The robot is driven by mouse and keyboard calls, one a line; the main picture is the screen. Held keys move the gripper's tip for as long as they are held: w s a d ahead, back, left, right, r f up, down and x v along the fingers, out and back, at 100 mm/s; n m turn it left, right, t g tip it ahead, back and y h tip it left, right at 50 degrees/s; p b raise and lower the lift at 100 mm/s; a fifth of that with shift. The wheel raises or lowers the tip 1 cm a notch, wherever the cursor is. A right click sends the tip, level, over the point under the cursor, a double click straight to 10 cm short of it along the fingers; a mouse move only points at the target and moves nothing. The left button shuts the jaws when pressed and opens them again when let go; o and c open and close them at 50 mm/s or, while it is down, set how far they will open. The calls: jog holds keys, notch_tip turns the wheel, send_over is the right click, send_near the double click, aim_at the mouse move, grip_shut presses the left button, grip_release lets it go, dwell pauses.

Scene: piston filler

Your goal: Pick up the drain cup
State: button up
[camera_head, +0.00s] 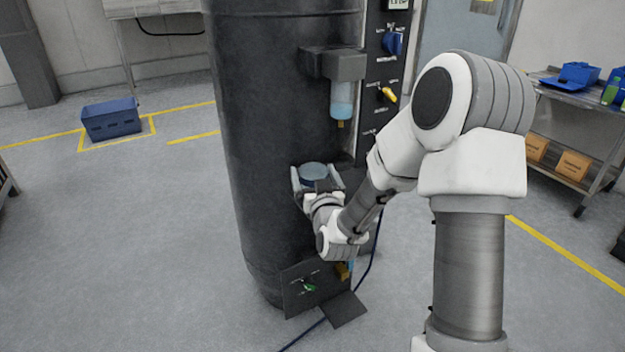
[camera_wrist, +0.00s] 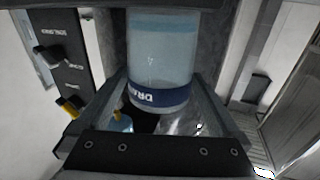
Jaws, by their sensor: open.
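The drain cup (camera_head: 314,171) is a clear, bluish cup at the front of the black column. In the wrist view the cup (camera_wrist: 163,55) shows large, with a dark blue band whose lettering reads upside down. My gripper (camera_head: 317,178) is open, with one finger on each side of the cup. In the wrist view my gripper (camera_wrist: 162,82) also has its fingers to the left and right of the cup. I cannot tell whether either finger touches it. What supports the cup is hidden.
The black column (camera_head: 285,120) stands right behind the cup. A clear blue bowl (camera_head: 342,98) hangs from a dark housing above. A panel with a blue knob (camera_head: 393,42) and yellow lever (camera_head: 387,95) is beside it. A plate with a green handle (camera_head: 309,287) is below.

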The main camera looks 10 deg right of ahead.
jog(key=shift+w, duration=0.25)
jog(key=c, duration=1.2)
jog(key=shift+o, duration=0.2)
jog(key=shift+r, duration=0.1)
